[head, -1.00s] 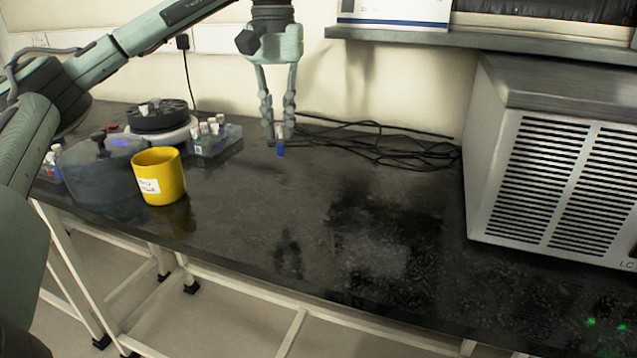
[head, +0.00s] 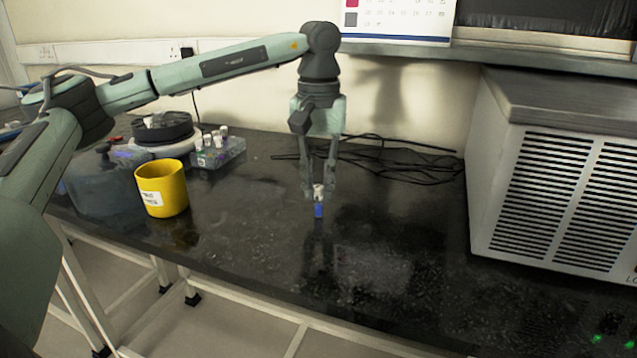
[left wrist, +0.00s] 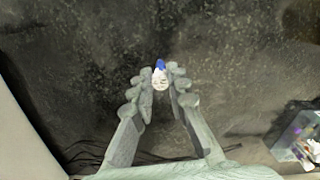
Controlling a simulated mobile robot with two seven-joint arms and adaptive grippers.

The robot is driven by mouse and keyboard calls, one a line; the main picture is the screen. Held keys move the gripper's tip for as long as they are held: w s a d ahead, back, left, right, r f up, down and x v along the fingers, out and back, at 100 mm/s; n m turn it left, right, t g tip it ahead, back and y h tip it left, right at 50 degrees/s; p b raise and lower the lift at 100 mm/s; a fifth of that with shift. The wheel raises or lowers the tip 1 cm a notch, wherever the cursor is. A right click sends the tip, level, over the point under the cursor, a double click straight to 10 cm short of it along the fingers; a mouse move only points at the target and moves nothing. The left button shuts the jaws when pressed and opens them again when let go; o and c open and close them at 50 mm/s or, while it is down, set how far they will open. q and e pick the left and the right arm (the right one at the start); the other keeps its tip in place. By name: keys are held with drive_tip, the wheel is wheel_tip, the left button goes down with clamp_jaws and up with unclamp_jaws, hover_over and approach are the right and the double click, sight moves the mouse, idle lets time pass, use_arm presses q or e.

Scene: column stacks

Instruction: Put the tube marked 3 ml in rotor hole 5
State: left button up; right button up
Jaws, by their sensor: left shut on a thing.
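My left gripper (head: 319,190) is shut on a small tube (head: 318,210) with a white cap and a blue lower part. It holds the tube upright above the bench; the tube also shows between the fingers in the left wrist view (left wrist: 160,78). The mark on its cap is too small to read. The rotor (head: 162,129) is a dark disc on a white base at the back left, with a pale piece on it; its hole numbers cannot be read. A clear rack (head: 219,155) with several white-capped tubes stands beside it. My right gripper is not in view.
Black cables (head: 400,160) lie along the wall. A grey vented machine (head: 550,170) stands at the right. The middle of the bench (head: 400,250) is clear.

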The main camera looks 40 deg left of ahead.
use_arm(q)
drive_tip(key=shift+f, duration=0.15)
drive_tip(key=o, duration=0.7)
